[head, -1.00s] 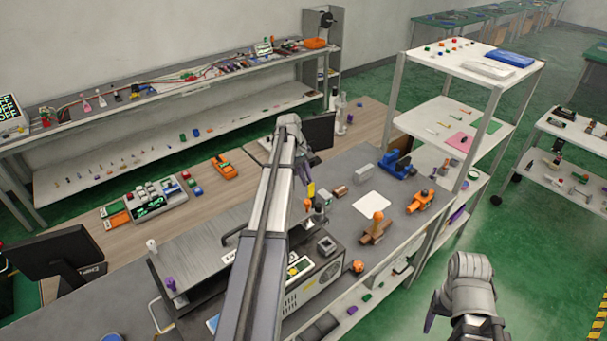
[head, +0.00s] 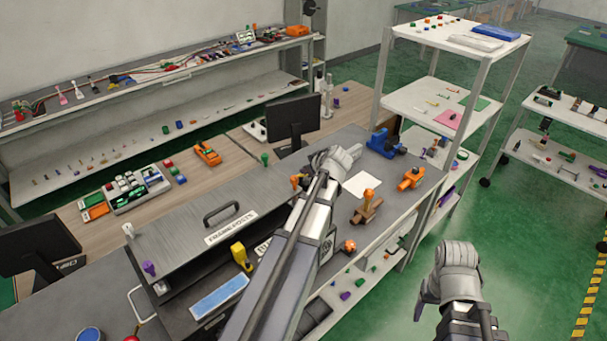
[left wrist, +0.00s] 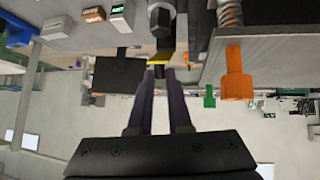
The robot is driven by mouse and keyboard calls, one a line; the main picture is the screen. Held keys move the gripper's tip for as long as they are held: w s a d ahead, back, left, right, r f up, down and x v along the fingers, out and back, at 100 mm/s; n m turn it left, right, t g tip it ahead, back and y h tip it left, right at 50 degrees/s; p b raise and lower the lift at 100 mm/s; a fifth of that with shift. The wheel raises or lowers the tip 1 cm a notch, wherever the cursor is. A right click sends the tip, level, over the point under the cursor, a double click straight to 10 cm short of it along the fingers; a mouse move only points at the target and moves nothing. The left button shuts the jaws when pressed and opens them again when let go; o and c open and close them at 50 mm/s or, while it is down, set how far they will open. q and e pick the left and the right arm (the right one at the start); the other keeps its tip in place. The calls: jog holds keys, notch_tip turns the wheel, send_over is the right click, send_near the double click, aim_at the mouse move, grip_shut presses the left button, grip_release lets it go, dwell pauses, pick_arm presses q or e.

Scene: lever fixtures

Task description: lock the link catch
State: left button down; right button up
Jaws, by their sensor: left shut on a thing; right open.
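My left gripper (head: 326,160) reaches over the grey bench, and the head view does not show clearly what is in its jaws. In the left wrist view its two dark purple fingers (left wrist: 160,98) are close together on a small dark part with a yellow piece (left wrist: 161,59). A pale cylinder (left wrist: 160,17) stands beyond it. I cannot tell for certain whether this part is the link catch. My right gripper (head: 421,302) is open and empty over the floor, away from the bench.
On the bench, a wooden piece with an orange knob (head: 366,209), an orange clamp (head: 411,179) and a blue vise (head: 385,144) stand right of my left gripper. A monitor (head: 293,121) stands behind.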

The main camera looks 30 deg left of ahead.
pick_arm(q)
jog(key=shift+s+d+f+t+y+b, duration=0.2)
jog(key=shift+d+f+y+b, duration=0.4)
jog(key=shift+b, duration=0.65)
jog(key=shift+s+d+f+t+y+b, duration=0.1)
jog(key=shift+d+f+t+y+b, duration=0.2)
jog(key=shift+f+b, duration=0.75)
jog(key=shift+s+d+f+t+y+b, duration=0.15)
jog(key=shift+d+f+y+b, duration=0.35)
jog(key=shift+b, duration=0.9)
pick_arm(e)
notch_tip(320, 180, down, 9)
pick_arm(q)
jog(key=shift+s+f, duration=0.1)
jog(key=shift+f, duration=0.1)
jog(key=c, duration=0.8)
grip_release()
jog(key=shift+d, duration=0.1)
jog(key=shift+c, duration=0.2)
jog(key=p+v, duration=0.3)
jog(key=v, duration=0.4)
jog(key=shift+d+r+m+p, duration=0.3)
jog(key=shift+r+p, duration=0.05)
jog(key=shift+r, duration=0.05)
pick_arm(e)
notch_tip(320, 180, up, 4)
jog(key=shift+f, duration=0.15)
